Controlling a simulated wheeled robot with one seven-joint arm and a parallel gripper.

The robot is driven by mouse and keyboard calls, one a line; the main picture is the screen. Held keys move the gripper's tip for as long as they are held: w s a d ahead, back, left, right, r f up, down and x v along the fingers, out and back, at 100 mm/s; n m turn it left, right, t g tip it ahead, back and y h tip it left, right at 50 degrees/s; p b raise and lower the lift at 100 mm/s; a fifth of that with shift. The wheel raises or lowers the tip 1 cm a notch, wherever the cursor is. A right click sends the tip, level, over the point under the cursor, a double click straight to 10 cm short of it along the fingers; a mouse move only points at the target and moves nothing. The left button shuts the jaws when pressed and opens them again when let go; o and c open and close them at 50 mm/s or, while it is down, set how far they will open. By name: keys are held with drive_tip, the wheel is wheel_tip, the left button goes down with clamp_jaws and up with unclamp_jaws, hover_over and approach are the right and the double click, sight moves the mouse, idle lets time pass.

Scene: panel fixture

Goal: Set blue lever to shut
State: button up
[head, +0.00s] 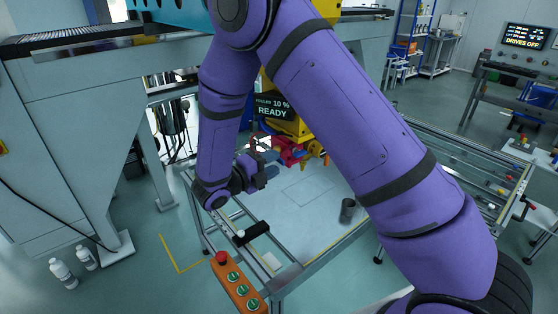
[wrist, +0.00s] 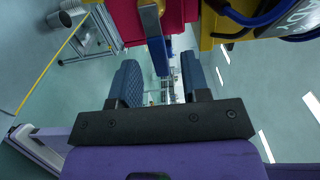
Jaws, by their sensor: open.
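My gripper (head: 265,171) is in the head view at the end of my purple arm, beside the red parts (head: 290,151) of a yellow machine (head: 294,128). A red block (wrist: 174,16) with a grey metal strip (wrist: 152,32) lies just ahead of the fingers.
A display reading READY (head: 273,108) sits on the machine. The pale table (head: 310,205) carries a dark cup (head: 347,210) and a black handle (head: 252,233). An orange button box (head: 238,284) is at its front edge. Two white bottles (head: 63,273) stand on the floor at left.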

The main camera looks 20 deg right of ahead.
drive_tip(key=shift+x, duration=1.4)
clamp_jaws()
drive_tip(key=shift+f+m, duration=0.1)
drive_tip(key=shift+m, duration=0.2)
drive_tip(key=w+a+f+m, duration=0.1)
drive_tip(key=w+f+m, duration=0.3)
drive_tip(key=m, duration=1.3)
drive_tip(key=shift+a+f, duration=0.15)
drive_tip(key=shift+a, duration=0.1)
drive_tip(key=shift+w+m, duration=0.1)
drive_tip(key=shift+m, duration=0.2)
